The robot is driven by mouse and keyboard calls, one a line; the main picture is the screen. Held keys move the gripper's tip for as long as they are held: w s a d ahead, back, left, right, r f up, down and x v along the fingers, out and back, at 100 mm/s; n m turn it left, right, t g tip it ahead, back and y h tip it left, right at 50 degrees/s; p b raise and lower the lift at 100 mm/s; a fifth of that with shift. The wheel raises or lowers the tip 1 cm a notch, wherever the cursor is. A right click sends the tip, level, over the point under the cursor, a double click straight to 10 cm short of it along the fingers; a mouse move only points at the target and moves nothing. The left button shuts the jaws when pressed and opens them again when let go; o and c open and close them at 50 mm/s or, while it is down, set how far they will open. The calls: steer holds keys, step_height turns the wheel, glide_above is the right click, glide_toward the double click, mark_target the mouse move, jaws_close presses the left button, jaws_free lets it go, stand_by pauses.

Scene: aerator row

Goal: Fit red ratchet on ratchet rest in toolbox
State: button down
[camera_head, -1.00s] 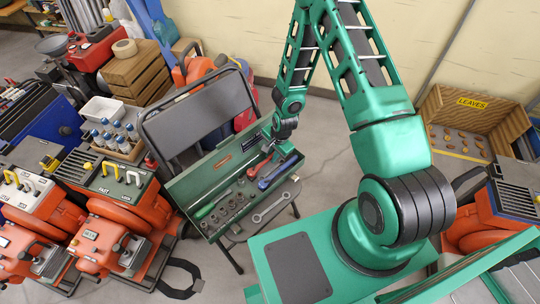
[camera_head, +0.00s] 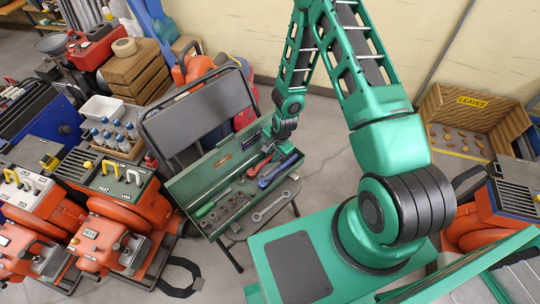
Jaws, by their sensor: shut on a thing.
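The open green toolbox (camera_head: 184,192) sits on a folding chair. A red-handled tool (camera_head: 256,167), which looks like the red ratchet, lies at a slant over the right part of the box, just below my gripper (camera_head: 270,150). My gripper is small and dark here, pointing down and left, and is shut on the red tool's upper end. A blue-handled tool (camera_head: 277,172) lies right beside the red one. The ratchet rest cannot be made out under the tools and gripper. I cannot tell whether the red ratchet touches the box.
Orange machines (camera_head: 130,215) stand close on the left. Bare floor shows right of the chair.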

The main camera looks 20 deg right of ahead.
steer(key=shift+f, duration=0.25)
steer(key=c, duration=1.6)
jaws_free()
steer(key=shift+o, duration=0.2)
steer(key=shift+w+r, duration=0.1)
steer(key=shift+r, duration=0.15)
steer(key=shift+w+a+v, duration=0.1)
steer(key=shift+w+v, duration=0.1)
steer(key=shift+v, duration=0.85)
steer(key=shift+w+a+v, duration=0.1)
steer(key=shift+w+v, duration=0.15)
steer(key=shift+v, duration=0.85)
steer(key=shift+w+a+v, duration=0.15)
steer(key=shift+w+v, duration=0.05)
steer(key=shift+v, duration=0.85)
steer(key=shift+s+r, duration=0.15)
